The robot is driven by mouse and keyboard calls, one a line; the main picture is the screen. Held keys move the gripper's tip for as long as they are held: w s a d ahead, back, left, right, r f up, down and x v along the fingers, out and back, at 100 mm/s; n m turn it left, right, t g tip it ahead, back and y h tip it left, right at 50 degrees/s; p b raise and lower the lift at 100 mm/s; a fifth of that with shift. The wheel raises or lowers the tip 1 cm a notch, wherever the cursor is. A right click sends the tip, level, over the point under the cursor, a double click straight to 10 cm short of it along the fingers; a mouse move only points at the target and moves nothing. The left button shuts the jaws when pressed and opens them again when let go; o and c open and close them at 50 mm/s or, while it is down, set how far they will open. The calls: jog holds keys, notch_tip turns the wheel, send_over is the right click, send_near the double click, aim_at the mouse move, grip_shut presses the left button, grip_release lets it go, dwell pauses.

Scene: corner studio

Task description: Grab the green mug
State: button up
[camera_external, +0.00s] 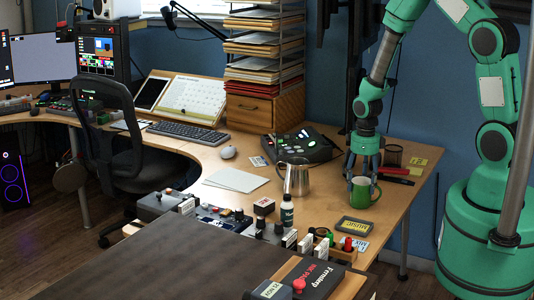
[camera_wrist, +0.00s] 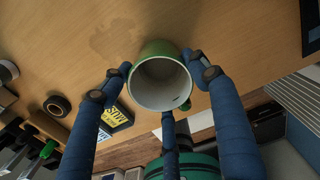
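The green mug (camera_external: 361,197) stands upright on the wooden desk in the external view, its handle toward the right. In the wrist view I look down into its pale, empty inside, with the green outer wall (camera_wrist: 160,46) at the top. My gripper (camera_external: 364,174) points down at the mug from above. In the wrist view the blue fingers of my gripper (camera_wrist: 155,76) are spread around the mug, with fingertips at its left and right sides. The right fingertip is very close to the wall; I cannot tell whether it touches. The fingers do not look closed on it.
A steel pitcher (camera_external: 297,178) stands left of the mug, with a small bottle (camera_external: 286,212) in front. A dark yellow-labelled tray (camera_external: 355,226) lies nearer. A dark cup (camera_external: 393,155) and a red-and-black item (camera_external: 393,171) are behind right.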

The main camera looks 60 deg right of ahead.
jog(key=shift+c, duration=1.3)
jog(key=shift+r, duration=0.1)
jog(key=s+a+r+p, duration=0.1)
jog(key=s+a+r, duration=0.1)
jog(key=s, duration=0.5)
jog(key=s+a+r+p, duration=0.2)
jog(key=s+a, duration=0.1)
jog(key=s, duration=0.5)
jog(key=shift+a+r, duration=0.2)
jog(key=shift+r, duration=0.15)
